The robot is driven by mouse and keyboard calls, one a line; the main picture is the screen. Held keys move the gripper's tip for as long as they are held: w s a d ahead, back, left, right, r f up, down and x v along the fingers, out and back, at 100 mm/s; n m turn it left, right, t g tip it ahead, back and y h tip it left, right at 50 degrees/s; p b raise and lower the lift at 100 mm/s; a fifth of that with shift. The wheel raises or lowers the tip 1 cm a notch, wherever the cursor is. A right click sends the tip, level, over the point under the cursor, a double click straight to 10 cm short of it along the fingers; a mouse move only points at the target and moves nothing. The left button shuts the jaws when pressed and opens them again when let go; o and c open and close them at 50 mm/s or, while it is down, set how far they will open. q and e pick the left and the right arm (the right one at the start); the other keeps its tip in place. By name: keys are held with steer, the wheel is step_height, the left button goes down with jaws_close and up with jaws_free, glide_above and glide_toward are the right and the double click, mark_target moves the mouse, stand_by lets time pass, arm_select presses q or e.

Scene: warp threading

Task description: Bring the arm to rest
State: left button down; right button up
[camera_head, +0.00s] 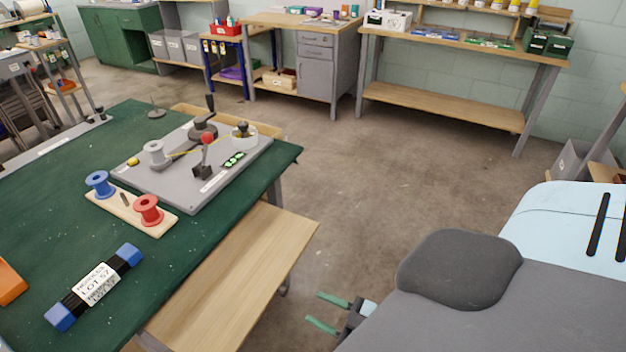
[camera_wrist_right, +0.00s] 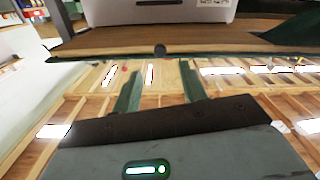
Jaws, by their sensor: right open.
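My right gripper (camera_head: 328,312) shows at the bottom of the head view, low beside the bench and below the level of its top. Its two green fingers are spread apart with nothing between them. My left gripper is not in the head view. On the green bench top (camera_head: 50,215), a grey board (camera_head: 150,195) carries a white spool (camera_head: 155,152), a red-knobbed lever (camera_head: 206,145) and a yellow thread.
A wooden holder (camera_head: 160,228) with a blue spool (camera_head: 99,184) and a red spool (camera_head: 148,210) stands before the board. A labelled black and blue pack (camera_head: 95,287) lies nearer. A wooden shelf (camera_head: 235,275) juts out below the bench top. Open floor (camera_head: 365,190) lies to the right.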

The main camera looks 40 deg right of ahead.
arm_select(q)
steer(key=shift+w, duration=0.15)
arm_select(e)
steer(key=shift+a, duration=0.1)
stand_by(0.3)
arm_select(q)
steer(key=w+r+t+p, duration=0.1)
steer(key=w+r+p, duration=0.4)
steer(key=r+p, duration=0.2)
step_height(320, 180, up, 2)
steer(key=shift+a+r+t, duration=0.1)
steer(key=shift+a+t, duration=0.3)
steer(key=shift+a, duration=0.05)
arm_select(e)
steer(key=s+a+m+g+h, duration=0.2)
steer(key=s+a+g, duration=0.2)
steer(key=s, duration=0.5)
steer(key=s+a+m+g+h, duration=0.2)
steer(key=s+a+g, duration=0.2)
steer(key=s, duration=0.5)
steer(key=shift+s, duration=0.35)
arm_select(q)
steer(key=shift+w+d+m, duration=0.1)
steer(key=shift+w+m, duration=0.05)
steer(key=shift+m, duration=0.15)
